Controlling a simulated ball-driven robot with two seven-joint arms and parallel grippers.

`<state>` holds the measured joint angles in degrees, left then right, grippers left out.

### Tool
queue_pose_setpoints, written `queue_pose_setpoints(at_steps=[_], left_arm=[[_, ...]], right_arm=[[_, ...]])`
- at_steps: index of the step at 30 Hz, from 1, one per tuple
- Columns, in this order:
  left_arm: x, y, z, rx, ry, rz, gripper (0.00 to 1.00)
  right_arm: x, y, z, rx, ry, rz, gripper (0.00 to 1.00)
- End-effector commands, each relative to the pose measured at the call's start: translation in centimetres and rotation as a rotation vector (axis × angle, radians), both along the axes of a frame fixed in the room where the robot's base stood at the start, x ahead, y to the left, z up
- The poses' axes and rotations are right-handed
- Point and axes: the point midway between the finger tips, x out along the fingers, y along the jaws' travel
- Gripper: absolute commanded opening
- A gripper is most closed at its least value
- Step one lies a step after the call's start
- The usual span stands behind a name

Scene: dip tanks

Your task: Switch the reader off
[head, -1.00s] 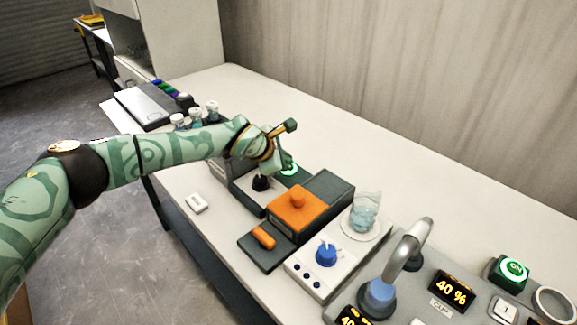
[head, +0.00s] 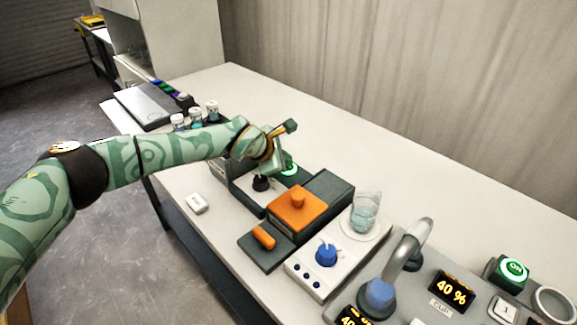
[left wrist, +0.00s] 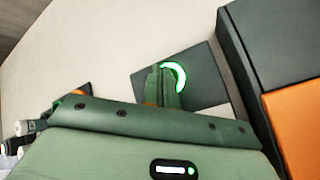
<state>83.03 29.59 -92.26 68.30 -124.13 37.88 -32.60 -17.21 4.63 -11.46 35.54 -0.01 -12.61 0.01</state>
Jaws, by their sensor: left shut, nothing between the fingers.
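A round button with a lit green ring (head: 290,169) sits on a dark plate beside the box with the orange lid. I cannot read a label that marks it as the reader's switch. My left gripper (head: 279,167) is shut and empty, its tips down at this button. In the left wrist view the closed fingers (left wrist: 163,86) stand in front of the ring (left wrist: 176,73) and hide its left and lower part. I cannot tell whether the tips touch the button. My right gripper is out of view.
An orange-lidded box (head: 298,210) stands close to the right of the gripper. A black knob (head: 261,183) is just in front. Small bottles (head: 196,117) stand behind the forearm. A beaker (head: 366,212) and a blue-knob unit (head: 326,254) are to the right. The back of the table is clear.

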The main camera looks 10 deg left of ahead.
Motion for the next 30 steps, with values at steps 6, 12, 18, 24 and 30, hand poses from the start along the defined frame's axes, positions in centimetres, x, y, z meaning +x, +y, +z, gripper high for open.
queue_pose_setpoints(at_steps=[6,12,18,24,30], left_arm=[[0.0,0.0,-0.8,0.0,0.002,0.001,0.0],[0.0,0.0,-0.8,0.001,0.001,0.0,0.0],[0.0,0.0,-0.2,0.0,0.001,0.001,0.0],[0.0,0.0,0.1,0.001,0.0,0.001,0.0],[0.0,0.0,0.2,0.001,0.0,0.001,0.0]], right_arm=[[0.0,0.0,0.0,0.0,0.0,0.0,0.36],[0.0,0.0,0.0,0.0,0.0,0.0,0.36],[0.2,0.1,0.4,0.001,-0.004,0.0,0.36],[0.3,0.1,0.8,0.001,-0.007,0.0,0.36],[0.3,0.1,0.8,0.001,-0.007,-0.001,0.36]])
